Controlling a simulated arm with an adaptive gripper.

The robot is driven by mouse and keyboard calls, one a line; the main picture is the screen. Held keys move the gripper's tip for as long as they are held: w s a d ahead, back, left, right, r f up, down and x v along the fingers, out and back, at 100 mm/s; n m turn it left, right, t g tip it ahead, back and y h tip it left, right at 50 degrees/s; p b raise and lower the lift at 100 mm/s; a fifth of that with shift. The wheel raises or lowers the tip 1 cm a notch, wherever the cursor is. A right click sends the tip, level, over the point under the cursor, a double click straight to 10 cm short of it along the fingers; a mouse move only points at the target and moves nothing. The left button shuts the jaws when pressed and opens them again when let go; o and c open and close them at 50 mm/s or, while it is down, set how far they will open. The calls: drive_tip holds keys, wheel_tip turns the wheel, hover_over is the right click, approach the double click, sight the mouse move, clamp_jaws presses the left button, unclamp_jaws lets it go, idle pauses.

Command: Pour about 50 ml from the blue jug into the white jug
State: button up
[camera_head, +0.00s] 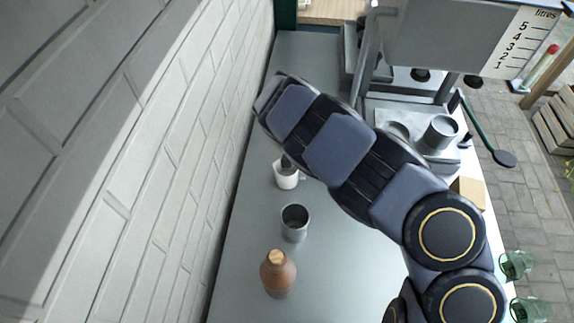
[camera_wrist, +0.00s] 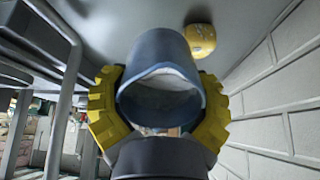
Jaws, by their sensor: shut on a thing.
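My gripper (camera_wrist: 160,108) shows in the wrist view, its yellow fingers shut on a blue jug (camera_wrist: 155,50), one on each side. The jug's open mouth faces the camera, with a pale area inside that may be its contents. I cannot tell the jug's exact tilt. In the head view my arm hides the gripper and the blue jug. A small white jug (camera_head: 287,181) stands on the grey counter beside my arm, with a dark shape at its top that I cannot make out. No stream of liquid shows.
A grey metal cup (camera_head: 295,231) and a brown corked bottle (camera_head: 278,276) stand nearer on the counter (camera_head: 335,285). A brick wall (camera_head: 185,130) runs along the left. A metal stand with a litre scale (camera_head: 517,42) is at the upper right. A yellow object (camera_wrist: 201,40) shows in the wrist view.

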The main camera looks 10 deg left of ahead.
drive_tip(key=shift+s+a+f+t, duration=0.25)
drive_tip(key=shift+s+t, duration=0.25)
drive_tip(key=shift+s, duration=0.15)
drive_tip(key=shift+a+r+t, duration=0.1)
drive_tip(key=shift+a+t, duration=0.05)
drive_tip(key=shift+t, duration=0.35)
drive_tip(key=shift+s, duration=0.1)
drive_tip(key=shift+s, duration=0.25)
drive_tip(key=shift+w+d+p, duration=0.1)
drive_tip(key=shift+d+p, duration=0.1)
drive_tip(key=shift+p, duration=0.1)
drive_tip(key=shift+t, duration=0.3)
drive_tip(key=shift+a+p, duration=0.1)
drive_tip(key=shift+p, duration=0.2)
drive_tip(key=shift+s+t+p, duration=0.2)
drive_tip(key=shift+t+p, duration=0.2)
drive_tip(key=shift+p, duration=0.65)
